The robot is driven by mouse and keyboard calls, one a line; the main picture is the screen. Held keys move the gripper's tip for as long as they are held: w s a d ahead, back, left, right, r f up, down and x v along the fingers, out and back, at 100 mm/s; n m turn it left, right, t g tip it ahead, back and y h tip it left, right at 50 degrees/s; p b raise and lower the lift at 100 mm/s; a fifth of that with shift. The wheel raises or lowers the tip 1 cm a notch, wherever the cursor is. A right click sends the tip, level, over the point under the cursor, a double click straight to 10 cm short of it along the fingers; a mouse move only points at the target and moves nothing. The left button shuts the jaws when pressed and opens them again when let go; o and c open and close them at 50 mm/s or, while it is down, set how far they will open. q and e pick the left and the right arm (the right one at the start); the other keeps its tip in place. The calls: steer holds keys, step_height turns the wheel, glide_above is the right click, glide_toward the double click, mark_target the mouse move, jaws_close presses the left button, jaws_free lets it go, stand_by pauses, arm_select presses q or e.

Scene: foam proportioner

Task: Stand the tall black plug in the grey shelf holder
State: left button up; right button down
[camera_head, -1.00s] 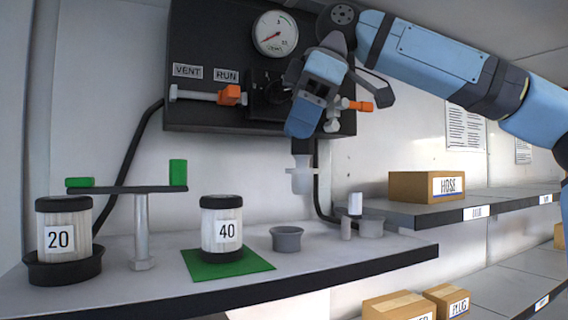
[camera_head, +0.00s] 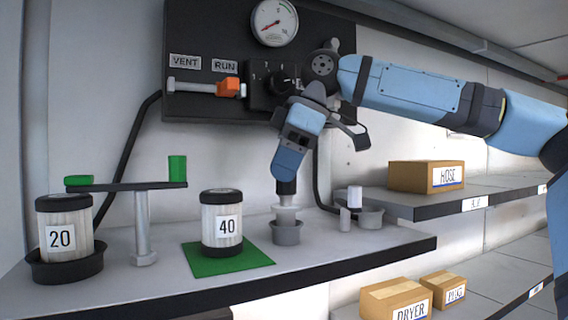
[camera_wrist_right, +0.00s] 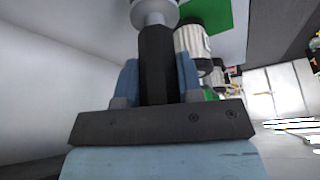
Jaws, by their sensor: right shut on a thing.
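My right gripper (camera_head: 287,172) points down over the shelf and is shut on the tall black plug (camera_head: 286,188). The plug is upright, with a black grip on top and a pale grey flanged lower part (camera_head: 286,212). That lower part is at the mouth of the grey shelf holder (camera_head: 286,234), a small round cup; I cannot tell how deep it sits. In the right wrist view the plug's black faceted grip (camera_wrist_right: 156,62) lies between the two blue fingers (camera_wrist_right: 157,80), with its pale collar beyond. My left gripper is not in view.
Left of the holder, a canister marked 40 (camera_head: 221,224) stands on a green mat (camera_head: 255,260). A black hose (camera_head: 323,180) hangs behind. The panel (camera_head: 215,100) is above.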

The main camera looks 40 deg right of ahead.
steer(key=shift+s+a+f, duration=0.15)
steer(key=shift+f, duration=0.15)
steer(key=c, duration=0.8)
jaws_free()
steer(key=shift+o, duration=0.2)
steer(key=shift+r, duration=0.35)
steer(key=v, duration=1.2)
steer(key=shift+b, duration=0.35)
